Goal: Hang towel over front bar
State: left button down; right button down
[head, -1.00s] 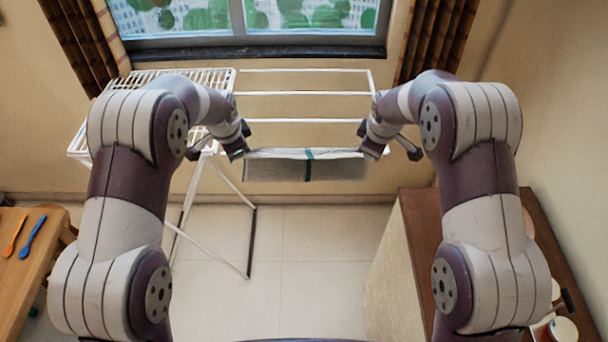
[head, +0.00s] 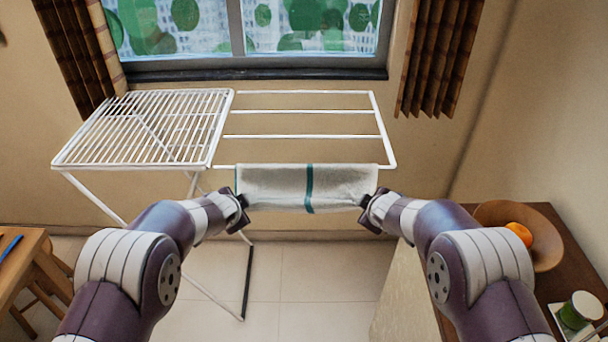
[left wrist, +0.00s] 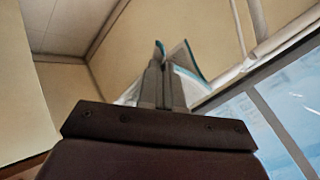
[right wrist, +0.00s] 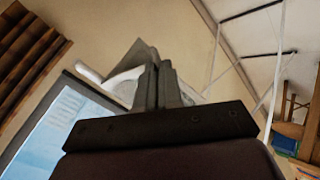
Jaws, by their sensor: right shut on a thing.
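The white towel (head: 275,187) with a teal stripe lies over the front bar of the white drying rack (head: 310,136), its near part drooping toward me in the head view. My left gripper (head: 244,208) is at the towel's near left corner; in the left wrist view its fingers (left wrist: 162,82) are together on the towel's teal-edged cloth (left wrist: 186,65). My right gripper (head: 366,207) is at the near right corner; in the right wrist view its fingers (right wrist: 156,82) are shut on the towel edge (right wrist: 128,84). The towel hides most of the front bar.
The rack's slatted wing (head: 150,128) spreads to the left. A window (head: 250,35) is behind the rack. A wooden cabinet with a bowl (head: 520,235) and an orange (head: 519,234) stands at the right. A wooden table (head: 22,255) is at the left.

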pick_arm(q)
jog(key=shift+f, duration=0.3)
pick_arm(e)
jog(key=shift+w+f, duration=0.1)
jog(key=shift+f, duration=0.2)
pick_arm(q)
jog(key=c, duration=1.1)
grip_release()
pick_arm(e)
jog(key=c, duration=1.1)
grip_release()
